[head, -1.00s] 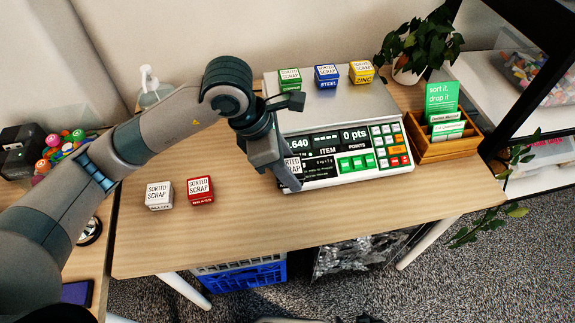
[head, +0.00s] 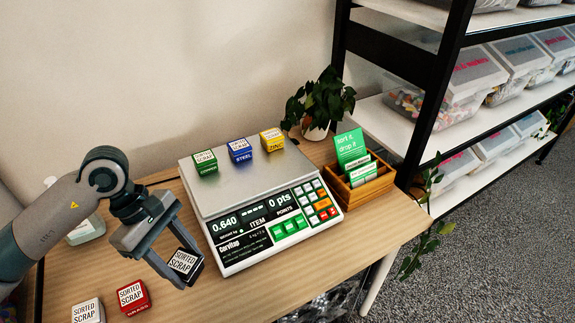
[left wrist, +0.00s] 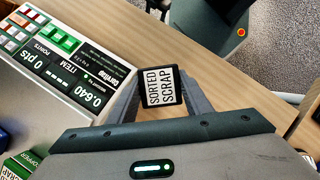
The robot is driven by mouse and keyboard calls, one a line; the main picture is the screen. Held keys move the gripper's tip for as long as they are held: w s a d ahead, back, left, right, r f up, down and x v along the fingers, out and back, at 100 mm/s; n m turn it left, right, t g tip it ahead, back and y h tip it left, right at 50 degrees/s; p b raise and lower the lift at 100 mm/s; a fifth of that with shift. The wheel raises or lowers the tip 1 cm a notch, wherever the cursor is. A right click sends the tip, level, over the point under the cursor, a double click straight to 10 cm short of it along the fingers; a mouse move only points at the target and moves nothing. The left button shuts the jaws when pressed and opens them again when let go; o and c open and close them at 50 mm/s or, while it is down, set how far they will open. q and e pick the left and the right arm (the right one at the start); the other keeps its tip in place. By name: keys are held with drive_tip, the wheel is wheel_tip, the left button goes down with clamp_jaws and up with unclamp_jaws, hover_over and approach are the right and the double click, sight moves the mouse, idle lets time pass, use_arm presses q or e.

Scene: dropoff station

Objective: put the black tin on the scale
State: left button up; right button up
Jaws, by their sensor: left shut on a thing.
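The black tin (head: 183,263), with a white "SORTED SCRAP" label on top, is between the fingers of my left gripper (head: 180,258). The gripper is shut on it, left of the scale's front panel. The tin also shows in the left wrist view (left wrist: 160,87) between the two fingers. The scale (head: 230,192) has a grey plate and a display reading 0.640 and 0 pts. A green tin (head: 205,162), a blue tin (head: 240,150) and a yellow tin (head: 272,139) stand along the plate's back edge. The front of the plate is bare. My right gripper is not in view.
A red tin (head: 132,297) and a white tin (head: 88,311) stand on the table at the front left. A wooden card holder (head: 362,186) and a potted plant (head: 318,103) are right of the scale.

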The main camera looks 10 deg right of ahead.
use_arm(q)
drive_tip(key=s+a+r+m+g+y, duration=0.1)
drive_tip(key=a+r+m+g+y, duration=0.1)
drive_tip(key=a+m, duration=0.7)
drive_tip(key=shift+a+m+y, duration=0.2)
drive_tip(key=shift+m+y, duration=0.7)
drive_tip(key=shift+m, duration=0.1)
drive_tip(key=shift+r, duration=0.1)
